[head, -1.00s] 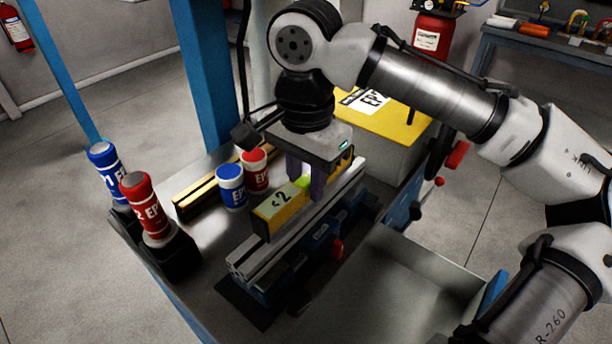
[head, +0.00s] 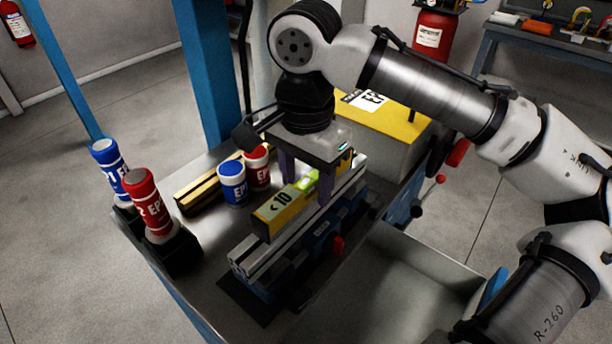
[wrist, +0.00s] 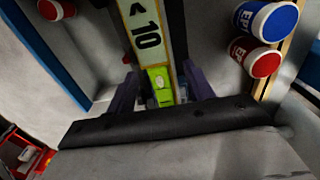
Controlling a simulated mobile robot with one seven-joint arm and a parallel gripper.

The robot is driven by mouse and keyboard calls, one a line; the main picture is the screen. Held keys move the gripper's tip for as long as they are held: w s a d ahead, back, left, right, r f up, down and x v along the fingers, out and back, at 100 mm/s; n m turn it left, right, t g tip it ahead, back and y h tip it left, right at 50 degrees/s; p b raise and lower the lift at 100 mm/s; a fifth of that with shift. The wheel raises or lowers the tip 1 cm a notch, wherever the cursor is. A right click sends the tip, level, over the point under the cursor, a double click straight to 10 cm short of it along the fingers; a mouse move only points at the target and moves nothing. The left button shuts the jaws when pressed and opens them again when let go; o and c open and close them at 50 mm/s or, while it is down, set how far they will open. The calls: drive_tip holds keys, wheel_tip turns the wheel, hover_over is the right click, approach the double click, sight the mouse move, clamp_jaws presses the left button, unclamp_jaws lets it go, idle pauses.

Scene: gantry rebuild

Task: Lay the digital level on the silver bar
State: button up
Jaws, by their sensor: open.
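The yellow digital level (head: 268,222) lies lengthwise along the silver bar (head: 247,262), apparently resting on its top. Its display reads "10" with a small arrow mark, and a bright green section sits near the gripper; both also show on the level in the wrist view (wrist: 146,38). My gripper (head: 307,186) is open, with its dark purple fingers on either side of the level. In the wrist view, gaps show between the level and the fingers of my gripper (wrist: 162,92).
A blue vise (head: 318,243) with a red knob holds the bar. Blue (head: 232,184) and red (head: 257,168) capped containers stand close left of the level. Two bottles (head: 148,205) stand in black holders at left. A yellow-topped box (head: 395,120) stands behind; an empty tray (head: 420,270) is at front right.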

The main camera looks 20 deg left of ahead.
wheel_tip(320, 180, up, 14)
idle(0.5)
drive_tip(key=shift+f, duration=0.1)
